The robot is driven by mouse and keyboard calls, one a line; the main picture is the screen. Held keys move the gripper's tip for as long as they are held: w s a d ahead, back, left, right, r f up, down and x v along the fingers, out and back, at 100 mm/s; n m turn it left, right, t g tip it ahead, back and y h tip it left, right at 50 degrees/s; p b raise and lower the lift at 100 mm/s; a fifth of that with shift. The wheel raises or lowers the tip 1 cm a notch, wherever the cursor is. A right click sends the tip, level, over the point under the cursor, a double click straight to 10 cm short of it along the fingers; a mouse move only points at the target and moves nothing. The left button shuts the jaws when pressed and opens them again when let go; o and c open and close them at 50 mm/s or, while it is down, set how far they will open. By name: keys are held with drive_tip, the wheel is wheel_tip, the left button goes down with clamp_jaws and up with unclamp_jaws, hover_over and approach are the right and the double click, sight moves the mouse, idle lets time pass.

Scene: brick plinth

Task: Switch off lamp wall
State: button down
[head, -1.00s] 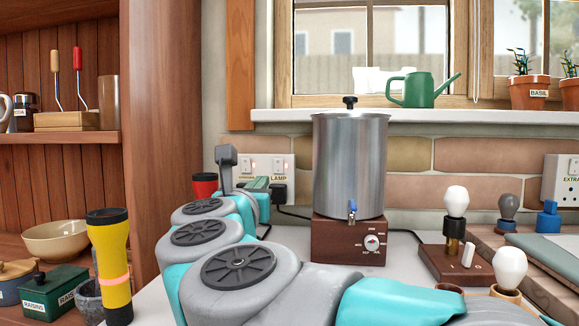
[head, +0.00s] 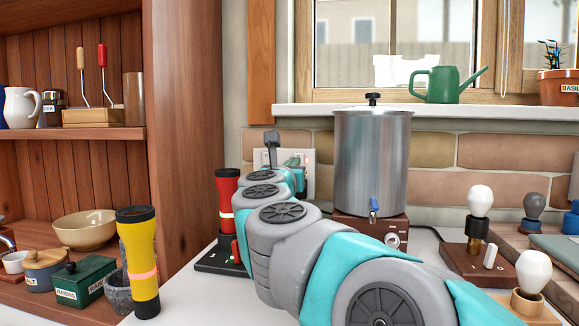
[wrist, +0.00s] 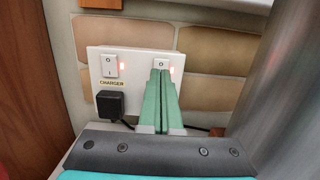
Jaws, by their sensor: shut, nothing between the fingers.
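A white double wall switch plate (wrist: 98,60) is on the brick wall. Its left switch (wrist: 110,65) is above the word CHARGER and a black plug. The upper part of its right switch (wrist: 160,62), marked O, shows above my fingertips. In the head view my gripper (head: 292,161) is in front of the plate (head: 309,160).
A steel urn (head: 372,165) stands close to the right of my arm. A red torch (head: 227,203) stands left of it, and a yellow torch (head: 140,262) is nearer the front left. Bulbs on bases, such as the white bulb (head: 480,201), stand on the right.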

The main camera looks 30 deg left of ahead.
drive_tip(key=x, duration=0.2)
drive_tip(key=shift+w+a, duration=0.1)
drive_tip(key=shift+w, duration=0.3)
drive_tip(key=shift+w+a+r, duration=0.1)
idle(0.4)
